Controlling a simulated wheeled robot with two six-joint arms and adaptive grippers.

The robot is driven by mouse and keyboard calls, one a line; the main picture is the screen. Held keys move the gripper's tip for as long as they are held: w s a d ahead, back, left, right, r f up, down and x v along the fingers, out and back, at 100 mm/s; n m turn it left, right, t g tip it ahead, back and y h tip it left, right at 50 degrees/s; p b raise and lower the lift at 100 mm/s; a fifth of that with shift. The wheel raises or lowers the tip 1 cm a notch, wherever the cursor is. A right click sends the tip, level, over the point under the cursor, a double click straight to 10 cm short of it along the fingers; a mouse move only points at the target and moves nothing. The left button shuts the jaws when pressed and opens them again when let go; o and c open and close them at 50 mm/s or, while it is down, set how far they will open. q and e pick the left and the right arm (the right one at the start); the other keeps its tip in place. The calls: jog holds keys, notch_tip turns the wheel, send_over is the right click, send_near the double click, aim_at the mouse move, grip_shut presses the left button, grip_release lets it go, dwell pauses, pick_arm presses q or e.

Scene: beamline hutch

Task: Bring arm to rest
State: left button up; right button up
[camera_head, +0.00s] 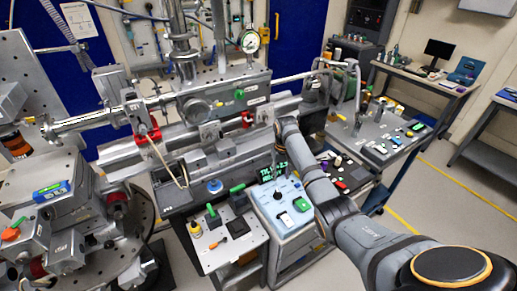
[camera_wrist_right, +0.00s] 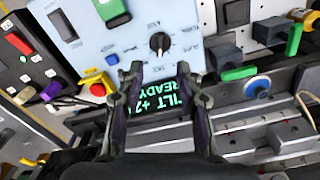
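My right arm (camera_head: 345,215) comes in from the lower right of the head view. It reaches up and inward over the light blue control box (camera_head: 278,210), beside the grey beamline bench. My right gripper (camera_wrist_right: 158,72) shows clearly in the right wrist view. Its two fingers are apart with nothing between them. Beyond them is the dark display (camera_wrist_right: 172,100) with green text reading TILT and READY. In the head view the gripper's fingers are small and hard to make out against the display. My left gripper is in neither view.
The control box has a black knob (camera_wrist_right: 160,42) close beyond the fingertips and a red button (camera_wrist_right: 98,89) nearby. A side table (camera_head: 385,140) with small items stands right of the arm. Beamline pipes (camera_head: 120,112) cross behind. Open floor (camera_head: 455,200) lies at the right.

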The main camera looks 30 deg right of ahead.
jog(key=s+a+f+n, duration=0.1)
jog(key=s+a+f, duration=0.1)
jog(key=s, duration=0.1)
jog(key=s+a+f+t, duration=0.1)
jog(key=s+a+f, duration=0.1)
jog(key=s, duration=0.2)
jog(key=s+a+f+n+h, duration=0.1)
jog(key=s+a+f, duration=0.1)
jog(key=s+f, duration=0.1)
jog(key=shift+s+a+f+n, duration=0.1)
jog(key=shift+s+a+n, duration=0.2)
jog(key=shift+s, duration=0.25)
jog(key=s+a+r+n+t, duration=0.1)
jog(key=s+a+r, duration=0.2)
jog(key=s, duration=0.5)
jog(key=s+a+r+n+t, duration=0.1)
jog(key=s+a+r+t, duration=0.15)
jog(key=s, duration=0.55)
notch_tip(320, 180, down, 27)
jog(key=s+d+g+b, duration=0.2)
jog(key=s+d+f+m+g+b, duration=0.1)
jog(key=s+f+b, duration=0.1)
jog(key=s+f, duration=1.7)
jog(key=shift+d+f, duration=0.15)
jog(key=shift+d, duration=0.15)
